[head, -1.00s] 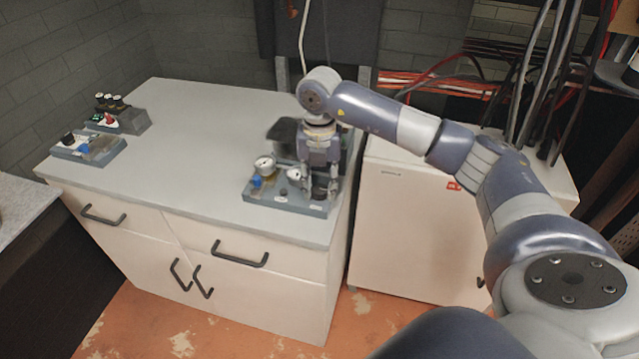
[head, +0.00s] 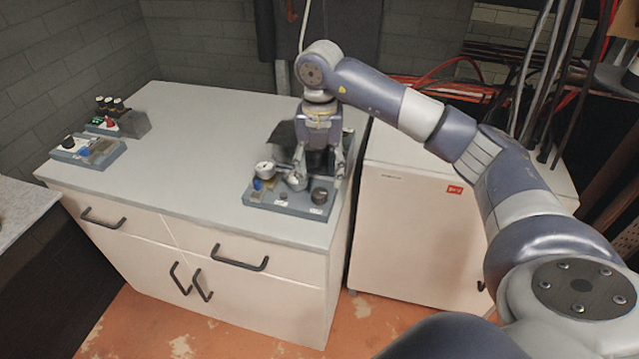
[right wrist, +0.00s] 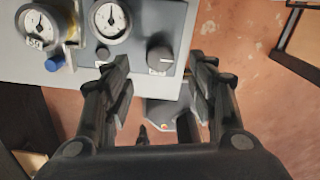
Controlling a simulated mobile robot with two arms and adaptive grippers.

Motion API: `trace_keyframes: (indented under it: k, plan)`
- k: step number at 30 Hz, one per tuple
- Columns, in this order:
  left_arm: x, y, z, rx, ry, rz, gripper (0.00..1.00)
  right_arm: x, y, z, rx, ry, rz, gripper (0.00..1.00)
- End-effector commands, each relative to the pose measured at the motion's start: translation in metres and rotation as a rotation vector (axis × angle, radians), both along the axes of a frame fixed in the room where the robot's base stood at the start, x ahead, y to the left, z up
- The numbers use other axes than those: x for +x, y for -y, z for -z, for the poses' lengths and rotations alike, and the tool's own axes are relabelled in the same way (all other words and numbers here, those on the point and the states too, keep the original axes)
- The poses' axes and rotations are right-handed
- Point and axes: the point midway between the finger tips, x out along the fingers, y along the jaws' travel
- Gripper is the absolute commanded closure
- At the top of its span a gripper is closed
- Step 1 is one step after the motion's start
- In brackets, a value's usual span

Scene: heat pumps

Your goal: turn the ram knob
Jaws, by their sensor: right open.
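A round black knob (head: 319,195) stands at the right front of the grey gauge panel (head: 285,205) on the cabinet top. I take it for the ram knob; the labels are too small to read. The knob also shows in the right wrist view (right wrist: 160,57), with a white mark. My right gripper (head: 319,174) is open and empty, pointing down just behind and above the knob. In the right wrist view its fingers (right wrist: 160,64) lie either side of the knob, apart from it. My left gripper is not in view.
Two dial gauges (right wrist: 112,20) and a blue knob (right wrist: 55,63) sit left of the black knob. Other control panels (head: 88,150) stand at the cabinet's far left. The middle of the cabinet top (head: 190,150) is clear. A white unit (head: 410,220) stands to the right.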

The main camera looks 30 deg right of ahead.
Motion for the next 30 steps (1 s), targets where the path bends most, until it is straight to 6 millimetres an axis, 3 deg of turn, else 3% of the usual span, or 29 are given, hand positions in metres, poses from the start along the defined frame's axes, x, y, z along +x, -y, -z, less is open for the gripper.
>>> trace_keyframes:
  k: [3, 10, 30]
  plan:
    - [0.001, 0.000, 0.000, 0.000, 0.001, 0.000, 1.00, 0.001, 0.000, -0.027, 0.000, 0.004, 0.001, 0.47]
    - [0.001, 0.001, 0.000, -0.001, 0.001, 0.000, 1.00, 0.001, 0.000, -0.060, 0.001, 0.002, 0.002, 0.47]
    - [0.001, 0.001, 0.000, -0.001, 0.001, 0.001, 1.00, 0.000, 0.000, -0.067, 0.001, -0.001, 0.001, 0.47]
